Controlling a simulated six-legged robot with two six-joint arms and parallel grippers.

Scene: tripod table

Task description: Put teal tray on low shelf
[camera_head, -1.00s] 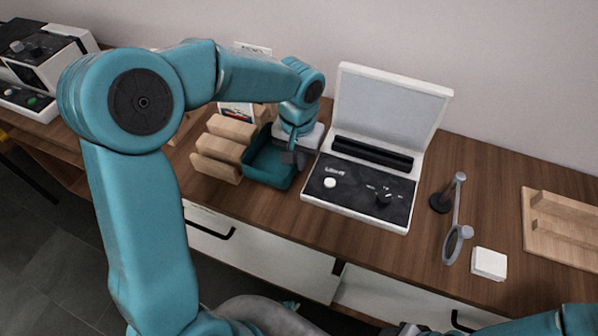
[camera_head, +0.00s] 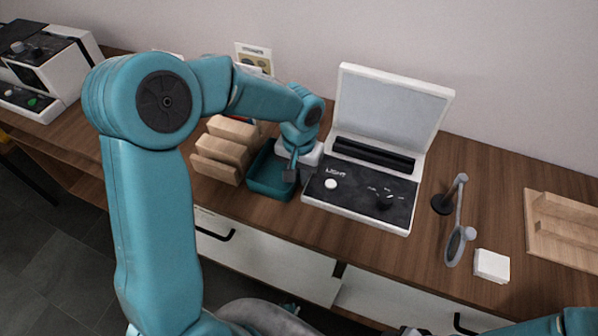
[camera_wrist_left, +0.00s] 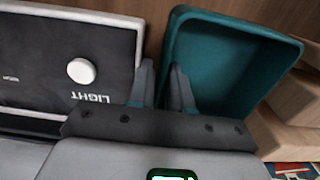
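The teal tray (camera_head: 268,185) is an open-topped box on the wooden table, between wooden blocks and a black-and-white light box. My left gripper (camera_head: 290,174) reaches down at the tray's right wall. In the left wrist view, the fingers (camera_wrist_left: 163,88) straddle the near wall of the tray (camera_wrist_left: 235,35), one inside and one outside, close together. The gripper looks shut on this wall. The tray looks empty where I see inside. Part of my right arm shows at the bottom right edge; its fingers cannot be made out. I cannot identify a low shelf.
The light box (camera_head: 360,195) with a raised lid is close on the tray's right. Wooden blocks (camera_head: 222,150) stand close on its left. A magnifier stand (camera_head: 455,220), a white block (camera_head: 491,265) and a wooden rack (camera_head: 560,230) are farther right. White drawers (camera_head: 260,262) lie below the table edge.

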